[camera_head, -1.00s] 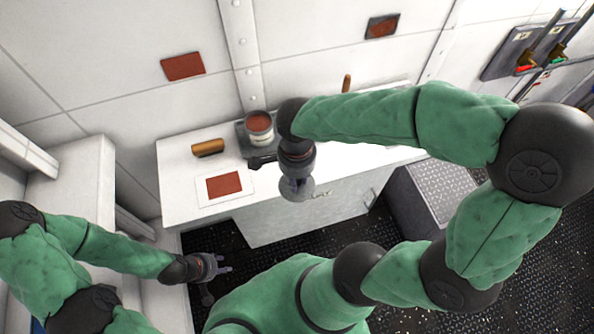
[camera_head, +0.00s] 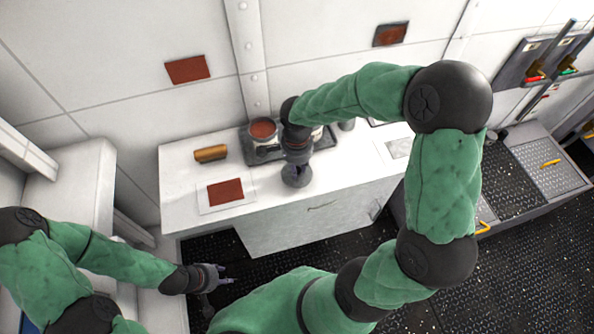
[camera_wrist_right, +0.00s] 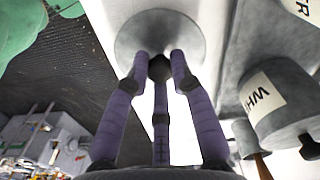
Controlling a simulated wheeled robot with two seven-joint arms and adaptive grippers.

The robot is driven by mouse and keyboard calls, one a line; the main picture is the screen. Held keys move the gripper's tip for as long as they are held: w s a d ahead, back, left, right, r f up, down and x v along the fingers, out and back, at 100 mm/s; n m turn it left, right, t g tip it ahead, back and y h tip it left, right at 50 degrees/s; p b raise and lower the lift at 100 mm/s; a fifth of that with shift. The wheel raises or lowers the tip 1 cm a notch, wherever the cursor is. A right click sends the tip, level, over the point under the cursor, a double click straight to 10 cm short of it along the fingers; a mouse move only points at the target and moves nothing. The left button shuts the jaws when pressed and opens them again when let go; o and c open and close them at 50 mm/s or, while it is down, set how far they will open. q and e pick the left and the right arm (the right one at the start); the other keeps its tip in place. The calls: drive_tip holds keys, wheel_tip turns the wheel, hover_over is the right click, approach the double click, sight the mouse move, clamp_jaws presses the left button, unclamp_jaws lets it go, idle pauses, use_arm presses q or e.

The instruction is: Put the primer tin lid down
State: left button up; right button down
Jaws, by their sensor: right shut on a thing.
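My right gripper (camera_head: 297,163) has its purple fingers shut on the dark knob of the round grey lid (camera_head: 297,178). The lid is over the white counter, near its front edge; I cannot tell whether it touches. The right wrist view shows the fingers (camera_wrist_right: 158,62) closed around the knob, with the lid (camera_wrist_right: 140,35) beyond. An open tin with red-brown contents (camera_head: 263,130) stands on a dark tray behind and left of the gripper. My left gripper (camera_head: 227,274) is open and empty, low in front of the counter.
The white counter (camera_head: 180,185) holds a brown roller (camera_head: 210,153) and a red-brown painted card (camera_head: 226,192). A labelled tin (camera_wrist_right: 275,100) is close beside the fingers.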

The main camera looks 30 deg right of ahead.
drive_tip(key=shift+f, duration=0.9)
drive_tip(key=shift+f+b, duration=0.15)
drive_tip(key=shift+b, duration=0.15)
drive_tip(key=c, duration=1.1)
unclamp_jaws()
drive_tip(key=shift+r+p, duration=0.3)
wheel_tip(320, 180, up, 12)
drive_tip(key=shift+f+p, duration=0.1)
drive_tip(key=shift+p, duration=1.05)
drive_tip(key=shift+s, duration=0.1)
